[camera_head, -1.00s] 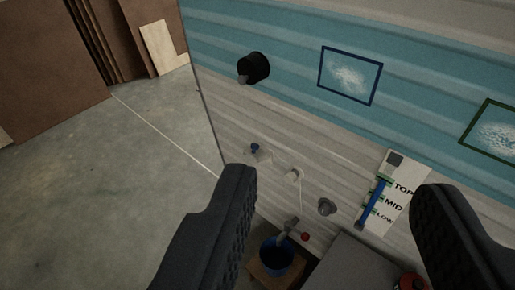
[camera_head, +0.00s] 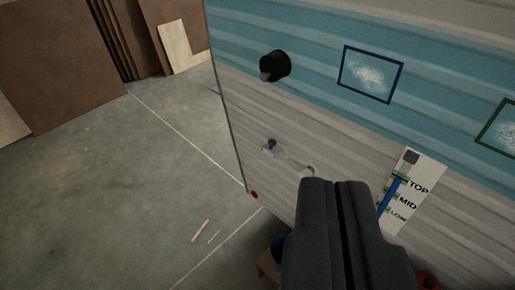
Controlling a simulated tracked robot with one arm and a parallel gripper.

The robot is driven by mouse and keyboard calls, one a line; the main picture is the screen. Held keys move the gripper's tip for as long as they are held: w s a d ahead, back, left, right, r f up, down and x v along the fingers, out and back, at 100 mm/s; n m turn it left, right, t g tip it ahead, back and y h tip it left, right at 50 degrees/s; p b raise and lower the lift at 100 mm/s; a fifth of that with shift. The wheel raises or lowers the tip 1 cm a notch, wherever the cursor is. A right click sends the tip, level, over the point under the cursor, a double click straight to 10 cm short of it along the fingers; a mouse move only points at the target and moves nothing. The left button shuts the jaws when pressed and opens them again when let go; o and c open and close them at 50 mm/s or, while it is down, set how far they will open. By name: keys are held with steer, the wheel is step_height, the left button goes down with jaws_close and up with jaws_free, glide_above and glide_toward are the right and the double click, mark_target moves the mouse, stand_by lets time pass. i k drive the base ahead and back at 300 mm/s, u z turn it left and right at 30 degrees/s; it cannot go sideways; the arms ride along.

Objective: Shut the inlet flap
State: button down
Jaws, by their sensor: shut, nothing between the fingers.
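My gripper (camera_head: 335,184) is shut and empty, its two dark fingers side by side at the lower middle of the view. Beyond its tips is the camper's side wall (camera_head: 325,130). A small fitting with a blue part (camera_head: 271,145) sits low on that wall, left of the fingertips. A thin line leads from it to a pale round fitting (camera_head: 307,171) just above the fingertips, partly hidden. A black round housing with a grey piece at its lower left (camera_head: 275,66) sticks out higher up. I cannot tell which of these is the inlet flap.
A level gauge marked TOP, MID, LOW (camera_head: 412,185) is right of my gripper. A blue bucket (camera_head: 278,246) on a wooden stool (camera_head: 267,265) is mostly hidden. Brown boards (camera_head: 62,65) lean at the back left. The floor at left (camera_head: 115,190) is mostly clear.

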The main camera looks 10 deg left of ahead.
mark_target(272, 147)
steer(key=u, duration=0.8)
steer(key=k, duration=1.05)
steer(key=u, duration=1.15)
steer(key=i, duration=1.25)
steer(key=z, duration=0.8)
steer(key=i, duration=1)
steer(key=z, duration=1)
steer(key=i, duration=0.25)
steer(key=z, duration=0.05)
steer(key=k, duration=0.75)
steer(key=z, duration=0.2)
steer(key=i, duration=0.7)
steer(key=u, duration=0.05)
